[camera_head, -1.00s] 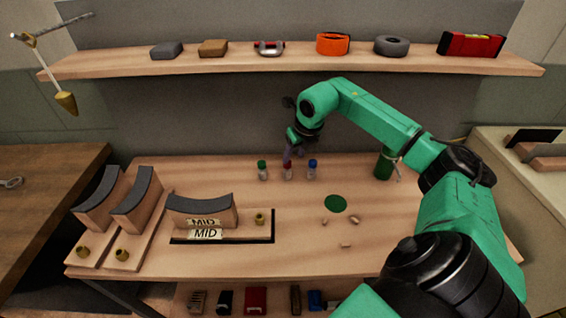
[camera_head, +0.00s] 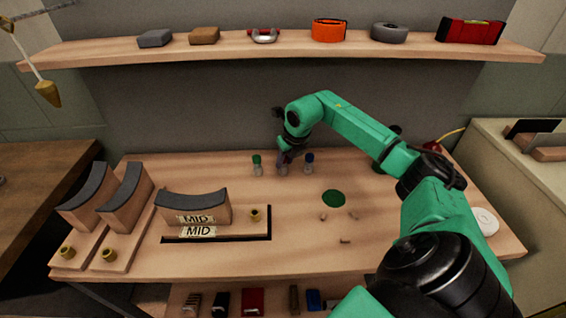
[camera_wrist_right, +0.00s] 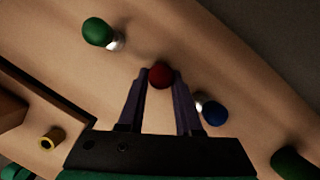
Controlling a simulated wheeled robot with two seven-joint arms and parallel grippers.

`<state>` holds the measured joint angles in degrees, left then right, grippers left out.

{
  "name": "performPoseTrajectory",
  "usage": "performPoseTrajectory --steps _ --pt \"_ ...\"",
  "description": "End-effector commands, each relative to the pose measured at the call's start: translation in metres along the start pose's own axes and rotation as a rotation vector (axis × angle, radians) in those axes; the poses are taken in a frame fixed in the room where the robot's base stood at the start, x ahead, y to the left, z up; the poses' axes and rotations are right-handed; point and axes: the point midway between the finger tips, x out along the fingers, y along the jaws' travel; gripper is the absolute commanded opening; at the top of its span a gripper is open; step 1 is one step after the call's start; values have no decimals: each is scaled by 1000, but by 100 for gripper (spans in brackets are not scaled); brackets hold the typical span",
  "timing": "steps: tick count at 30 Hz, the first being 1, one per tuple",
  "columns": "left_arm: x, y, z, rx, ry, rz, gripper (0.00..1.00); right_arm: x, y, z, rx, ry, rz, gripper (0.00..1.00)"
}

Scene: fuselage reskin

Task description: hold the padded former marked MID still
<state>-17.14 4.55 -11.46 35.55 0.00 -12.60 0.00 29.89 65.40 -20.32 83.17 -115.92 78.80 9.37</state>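The padded former marked MID (camera_head: 190,208) is a wooden block with a dark curved pad on top. It stands upright at the left of the table, behind a second MID label (camera_head: 198,231), with a black-edged strip around its base. No gripper touches it. My right gripper (camera_head: 285,157) is well to its right, at the middle bottle of a row of three. In the right wrist view its fingers (camera_wrist_right: 160,75) stand on either side of a red cap (camera_wrist_right: 160,73); whether they press on it is unclear. My left gripper is not in view.
Two more padded formers (camera_head: 87,197) (camera_head: 128,196) stand left of the MID one. A green-capped bottle (camera_head: 257,163) and a blue-capped bottle (camera_head: 309,163) flank my right gripper. A green disc (camera_head: 333,198) and small pegs lie right of centre. A shelf (camera_head: 280,53) spans the back.

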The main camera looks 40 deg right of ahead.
Motion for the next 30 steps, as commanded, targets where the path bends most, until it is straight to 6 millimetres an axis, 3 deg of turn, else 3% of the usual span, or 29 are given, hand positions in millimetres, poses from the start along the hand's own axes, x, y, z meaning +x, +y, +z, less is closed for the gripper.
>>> performPoseTrajectory --steps 30 --pt "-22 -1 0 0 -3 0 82 -27 0 10 0 0 -1 0"
